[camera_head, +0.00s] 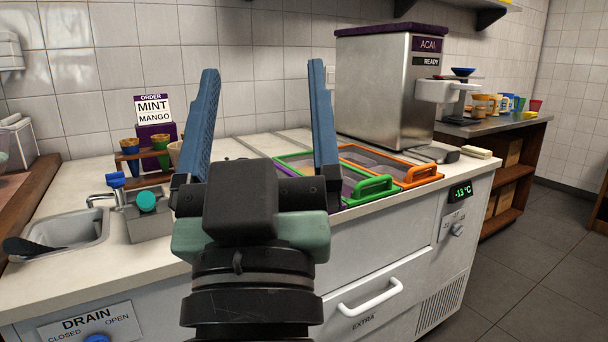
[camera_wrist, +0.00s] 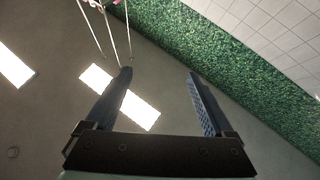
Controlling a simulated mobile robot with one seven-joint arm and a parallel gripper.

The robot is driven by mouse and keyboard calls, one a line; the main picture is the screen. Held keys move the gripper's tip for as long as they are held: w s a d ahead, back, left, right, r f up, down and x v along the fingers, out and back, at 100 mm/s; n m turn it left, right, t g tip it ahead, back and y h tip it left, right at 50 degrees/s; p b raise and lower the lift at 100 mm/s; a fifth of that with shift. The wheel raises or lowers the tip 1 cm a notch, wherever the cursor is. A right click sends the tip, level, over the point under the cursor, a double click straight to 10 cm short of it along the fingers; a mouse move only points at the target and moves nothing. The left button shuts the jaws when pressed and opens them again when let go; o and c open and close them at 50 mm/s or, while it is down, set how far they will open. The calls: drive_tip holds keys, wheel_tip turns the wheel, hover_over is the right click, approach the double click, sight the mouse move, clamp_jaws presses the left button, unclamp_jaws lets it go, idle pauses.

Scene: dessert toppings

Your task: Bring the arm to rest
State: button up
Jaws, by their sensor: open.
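My gripper (camera_head: 262,85) is raised in front of the counter in the head view, its two blue fingers wide apart and pointing up. Nothing is between the fingers. In the wrist view my gripper (camera_wrist: 160,85) also shows open and empty, facing the ceiling with its light panels (camera_wrist: 118,95) and a green leafy wall strip (camera_wrist: 215,50). My wrist hides part of the counter front and some of the lidded bins behind it.
The counter holds a sink (camera_head: 62,234) at left, a cone rack (camera_head: 148,177) by the order sign (camera_head: 153,108), green-framed (camera_head: 372,187) and orange-framed lids (camera_head: 420,174), and a steel acai machine (camera_head: 378,85). A drawer handle (camera_head: 370,297) juts from the front. Open floor (camera_head: 530,255) lies at right.

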drive_tip(key=s+d+r+m+t+h, duration=0.1)
drive_tip(key=s+d+r+m, duration=0.15)
drive_tip(key=s+r, duration=0.2)
wheel_tip(320, 180, up, 33)
drive_tip(key=p, duration=3.2)
drive_tip(key=shift+s+d+n, duration=0.15)
drive_tip(key=shift+d+n, duration=0.2)
